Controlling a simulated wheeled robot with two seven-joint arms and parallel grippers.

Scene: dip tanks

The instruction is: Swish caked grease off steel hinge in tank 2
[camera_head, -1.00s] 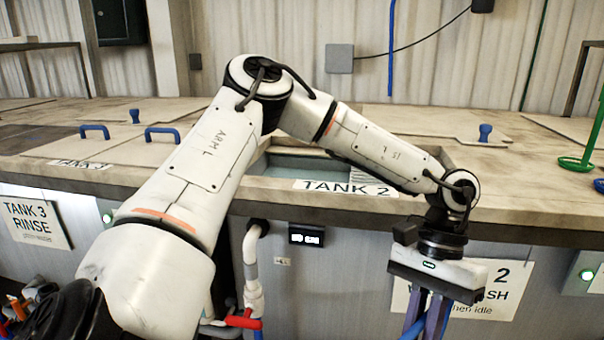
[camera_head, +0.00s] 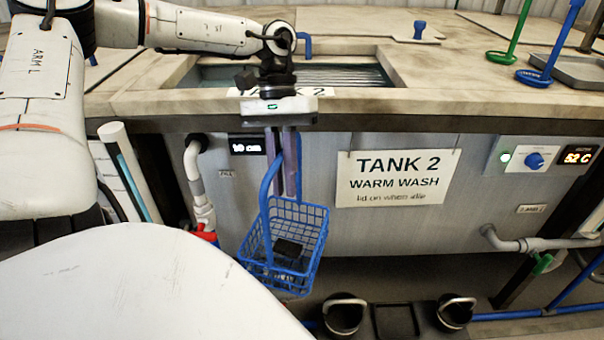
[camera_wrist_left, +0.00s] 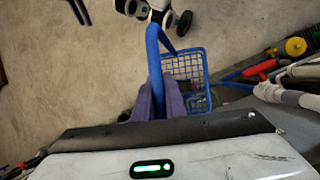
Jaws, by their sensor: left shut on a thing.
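My left gripper (camera_head: 285,190) is shut on the upright handle of a blue wire basket (camera_head: 313,222), which hangs below it in front of the tank's front panel. In the left wrist view, the purple-grey fingers (camera_wrist_left: 161,100) hold the blue handle, with the basket (camera_wrist_left: 186,62) beyond. A dark block-like piece (camera_head: 289,248), seemingly the hinge, lies in the basket; grease on it cannot be made out. Tank 2 (camera_head: 180,82) is open behind the gripper, with water (camera_head: 330,76) inside. Two dark purple prongs (camera_wrist_left: 78,10), seemingly my right gripper's fingers, show at the wrist view's top edge.
The bench front edge (camera_head: 450,122) stands between basket and water. A Tank 2 warm wash sign (camera_head: 397,178), a control box (camera_head: 530,157) and pipes (camera_head: 540,243) are on the front. Green (camera_head: 490,57) and blue (camera_head: 540,75) long-handled tools stand at right.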

